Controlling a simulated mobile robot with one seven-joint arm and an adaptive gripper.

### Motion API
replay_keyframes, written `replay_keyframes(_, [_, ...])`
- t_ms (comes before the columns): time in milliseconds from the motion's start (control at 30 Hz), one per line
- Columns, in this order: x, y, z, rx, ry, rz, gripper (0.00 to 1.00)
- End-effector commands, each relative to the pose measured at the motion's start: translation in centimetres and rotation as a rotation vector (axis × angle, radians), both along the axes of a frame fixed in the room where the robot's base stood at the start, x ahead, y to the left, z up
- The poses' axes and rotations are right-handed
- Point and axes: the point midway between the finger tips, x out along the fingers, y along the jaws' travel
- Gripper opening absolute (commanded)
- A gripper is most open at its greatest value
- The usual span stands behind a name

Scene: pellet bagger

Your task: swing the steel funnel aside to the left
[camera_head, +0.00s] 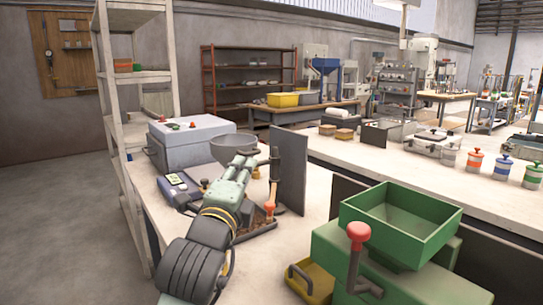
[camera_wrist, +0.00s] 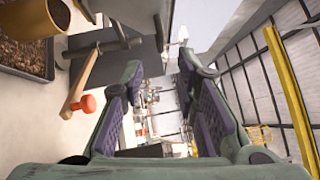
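The steel funnel (camera_head: 229,145) is a grey, wide-mouthed bowl in the head view, above the near bench beside the grey-white box. My gripper (camera_head: 246,164) is at the funnel's lower right in that picture and overlaps its lower part. Whether they touch cannot be told. In the wrist view my gripper (camera_wrist: 160,70) has its two fingers well apart with nothing between them, only the distant room. I cannot make out the funnel in the wrist view. The funnel's support is mostly hidden behind my arm.
An orange-red knob (camera_head: 269,207) stands close to the right of my gripper; a red knob on a lever also shows in the wrist view (camera_wrist: 88,103). A dark upright panel (camera_head: 291,170) is right of the gripper. A grey-white box (camera_head: 190,145) stands left of the funnel, with a small display device (camera_head: 181,187) nearer.

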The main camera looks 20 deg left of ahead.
Motion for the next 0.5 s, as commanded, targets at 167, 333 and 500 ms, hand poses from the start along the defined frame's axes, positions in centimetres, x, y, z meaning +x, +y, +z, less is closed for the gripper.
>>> replay_keyframes(167, [3.1,0.3,0.8,-0.004,0.001,-0.002,0.28])
replay_keyframes(333, [6.3,0.6,1.3,-0.004,-0.001,-0.002,0.28])
replay_keyframes(500, [8.6,0.9,1.6,-0.003,-0.003,0.000,0.28])
